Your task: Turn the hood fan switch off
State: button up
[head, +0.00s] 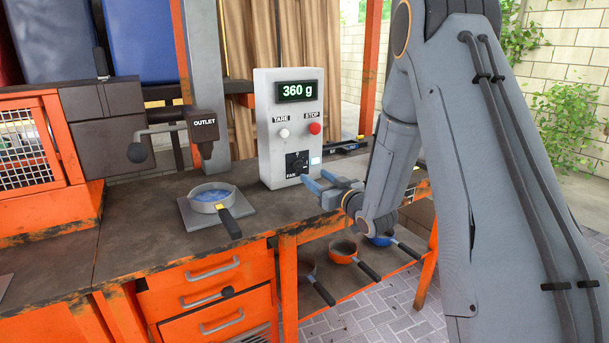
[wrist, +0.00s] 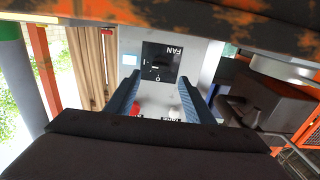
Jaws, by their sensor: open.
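The fan switch (head: 297,163) is a black plate with a dark knob, low on the front of the grey control box (head: 264,130), marked FAN. In the wrist view the switch plate (wrist: 160,62) appears upside down, with small position marks. I cannot tell clearly which mark the knob points to. My gripper (head: 318,181) is open and empty, just in front of the box and slightly below and right of the switch in the head view. In the wrist view its two blue fingers (wrist: 159,90) stand either side of the view to the switch, apparently not touching it.
The box has a display (head: 297,91) reading 360 g, a white TARE button (head: 283,133) and a red STOP button (head: 315,128). A pan (head: 211,198) with blue contents sits on a plate under the outlet (head: 208,125). Several pans (head: 343,250) rest on the shelf below.

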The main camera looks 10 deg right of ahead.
aim_at(302, 168)
jog(key=p+x, duration=0.1)
jog(key=x, duration=0.6)
jog(key=shift+w+a, duration=0.1)
jog(key=shift+w, duration=0.05)
jog(key=c, duration=1)
jog(key=shift+c, duration=0.2)
